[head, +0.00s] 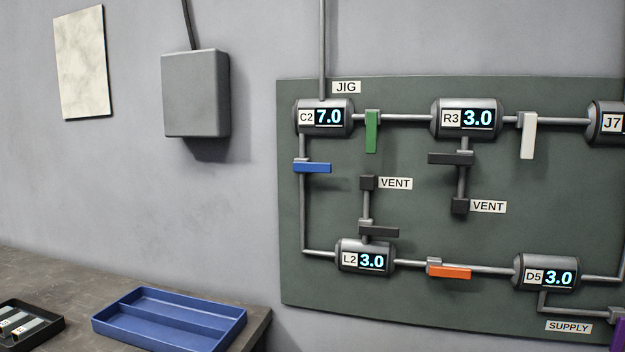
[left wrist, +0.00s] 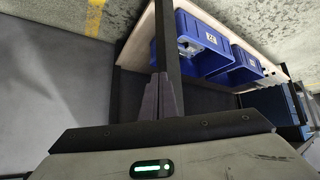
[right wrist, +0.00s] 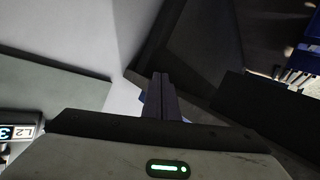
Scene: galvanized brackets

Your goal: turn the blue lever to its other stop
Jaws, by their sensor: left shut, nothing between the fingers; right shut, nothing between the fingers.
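The blue lever (head: 312,168) is on the vertical pipe (head: 303,215) between the C2 and L2 gauges at the left of the dark green panel (head: 420,300). It points right, level, across its pipe. The C2 gauge (head: 324,117) reads 7.0 and the L2 gauge (head: 365,258) reads 3.0. Neither gripper shows in the head view. My left gripper (left wrist: 161,92) is shut and empty, away from the panel. My right gripper (right wrist: 161,95) is shut and empty; part of the L2 gauge (right wrist: 18,131) shows to its left. The lever is not recognisable in either wrist view.
Nearby levers are green (head: 372,131), white (head: 528,136), orange (head: 449,271) and dark grey (head: 450,158). A grey wall box (head: 195,95) juts out left of the panel. A blue tray (head: 170,345) lies on the bench. Blue bins (left wrist: 206,55) show in the left wrist view.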

